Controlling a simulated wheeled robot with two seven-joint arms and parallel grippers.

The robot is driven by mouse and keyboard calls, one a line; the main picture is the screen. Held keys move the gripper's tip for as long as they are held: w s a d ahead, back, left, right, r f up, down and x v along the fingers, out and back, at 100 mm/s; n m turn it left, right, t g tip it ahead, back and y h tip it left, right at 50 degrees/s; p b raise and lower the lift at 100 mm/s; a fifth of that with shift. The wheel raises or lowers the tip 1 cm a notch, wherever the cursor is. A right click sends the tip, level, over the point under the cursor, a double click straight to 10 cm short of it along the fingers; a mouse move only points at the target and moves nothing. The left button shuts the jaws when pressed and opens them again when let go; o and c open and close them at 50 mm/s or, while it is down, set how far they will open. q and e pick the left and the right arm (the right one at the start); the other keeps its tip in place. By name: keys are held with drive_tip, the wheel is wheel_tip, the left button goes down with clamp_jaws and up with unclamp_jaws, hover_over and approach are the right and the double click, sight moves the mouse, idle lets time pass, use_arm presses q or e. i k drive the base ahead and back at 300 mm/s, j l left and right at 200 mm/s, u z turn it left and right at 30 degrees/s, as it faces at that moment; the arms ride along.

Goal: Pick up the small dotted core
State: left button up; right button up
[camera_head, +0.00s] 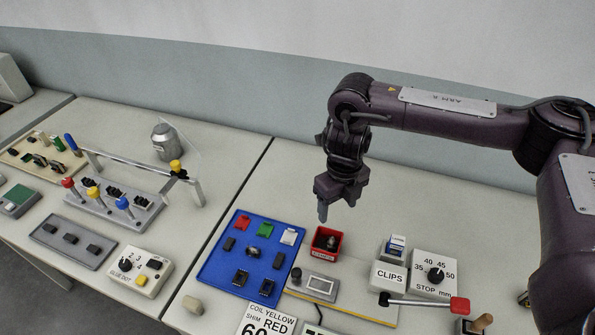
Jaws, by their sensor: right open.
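A blue tray (212,262) lies left of centre on the near table. Several small dark pieces lie on it, among them a rounded one with a lighter face (253,252) in the middle; any dots are too small to make out, so I cannot tell which is the small dotted core. A small red bin (340,247) right of the tray holds a dark piece. My right gripper (322,212) points down above the table, behind the tray and bin. It is open and apart from everything. My left gripper is out of view.
Red, green and white pieces lie along the tray's back. A board with a red-handled lever (459,304), a CLIPS box (388,276) and a STOP dial box (434,272) stand right of the tray. A lever rack (120,205) stands left. The table behind the gripper is clear.

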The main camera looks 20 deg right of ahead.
sight(254, 250)
drive_tip(key=k+j, duration=0.5)
drive_tip(key=k, duration=0.2)
drive_tip(key=k+j, duration=0.5)
drive_tip(key=k, duration=0.15)
